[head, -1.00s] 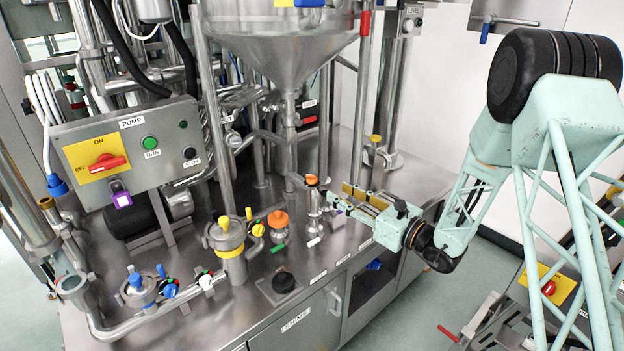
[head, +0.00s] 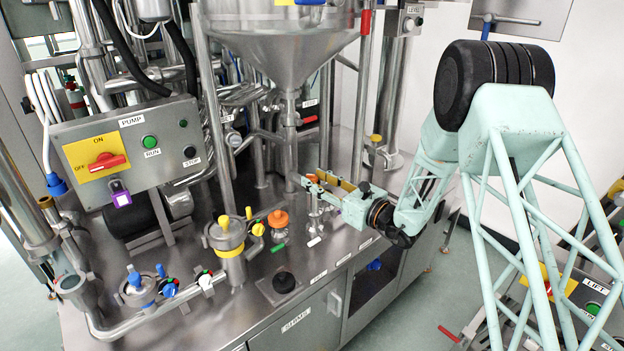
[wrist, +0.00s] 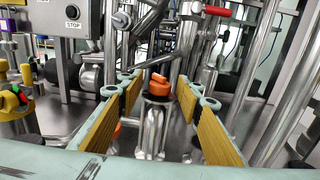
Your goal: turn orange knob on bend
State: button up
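The orange knob (wrist: 157,88) sits on top of an upright steel fitting (wrist: 152,130). In the wrist view it lies between the two fingertips, with a gap on each side. My gripper (wrist: 160,92) is open, its yellow-padded fingers spread and empty. In the head view my gripper (head: 314,181) is above the fitting and hides most of that knob. A second orange knob (head: 278,219) stands on the deck to the left; part of an orange cap (wrist: 119,128) shows beyond the left finger in the wrist view.
A yellow-topped fitting (head: 228,236) and blue knobs (head: 134,276) stand farther left on the steel deck. A large hopper (head: 285,45) hangs behind, with upright pipes (head: 361,100) close to the gripper. The pump box (head: 130,150) is at the left. Free floor lies front right.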

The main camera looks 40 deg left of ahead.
jog(key=shift+w+a, duration=0.1)
jog(key=shift+a, duration=0.85)
jog(key=shift+c, duration=0.7)
jog(key=c, duration=0.7)
